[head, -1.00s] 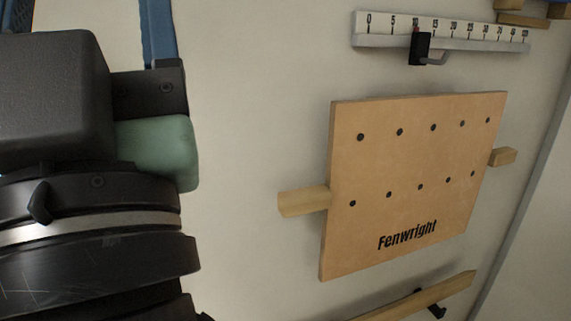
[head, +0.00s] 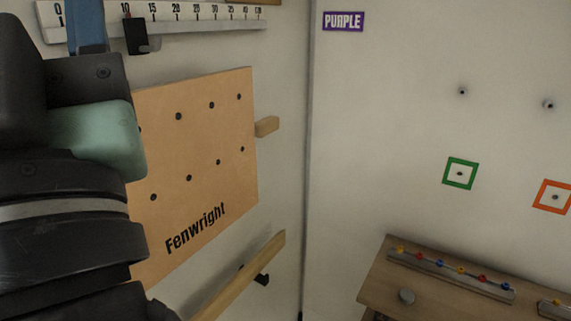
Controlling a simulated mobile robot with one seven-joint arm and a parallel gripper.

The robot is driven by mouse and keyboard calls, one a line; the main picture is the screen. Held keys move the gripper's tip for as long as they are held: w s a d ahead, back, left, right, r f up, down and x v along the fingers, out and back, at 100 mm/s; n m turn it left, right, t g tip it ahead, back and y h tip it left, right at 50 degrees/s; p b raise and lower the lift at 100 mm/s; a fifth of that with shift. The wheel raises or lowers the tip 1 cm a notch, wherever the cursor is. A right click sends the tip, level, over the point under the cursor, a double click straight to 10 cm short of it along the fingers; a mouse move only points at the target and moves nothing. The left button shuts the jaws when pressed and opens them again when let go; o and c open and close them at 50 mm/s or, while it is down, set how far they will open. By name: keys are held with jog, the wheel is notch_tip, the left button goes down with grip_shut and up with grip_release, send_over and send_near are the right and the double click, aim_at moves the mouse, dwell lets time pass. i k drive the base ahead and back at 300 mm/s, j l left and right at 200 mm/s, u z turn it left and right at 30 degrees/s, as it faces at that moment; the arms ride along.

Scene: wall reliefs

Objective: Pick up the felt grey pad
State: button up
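My arm fills the left edge, with dark links and a green block. A blue part (head: 87,28), seemingly a finger of my gripper, rises to the top edge. The fingertips are out of frame. The gripper is far from the grey piece, and nothing held is visible.
A Fenwright pegboard (head: 200,170), a number scale (head: 205,17) and a wooden rail (head: 240,277) are on the left wall. The right wall has a PURPLE sign (head: 344,21), a green square (head: 460,173) and an orange square (head: 552,196). A beaded strip (head: 450,270) lies on the table.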

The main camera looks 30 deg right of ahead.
aim_at(406, 295)
jog(key=l+z, duration=0.15)
jog(key=z, duration=0.35)
jog(key=i+z, duration=0.15)
jog(key=z, duration=0.35)
jog(key=i+l+z, duration=0.1)
jog(key=z, duration=0.4)
jog(key=i, duration=0.25)
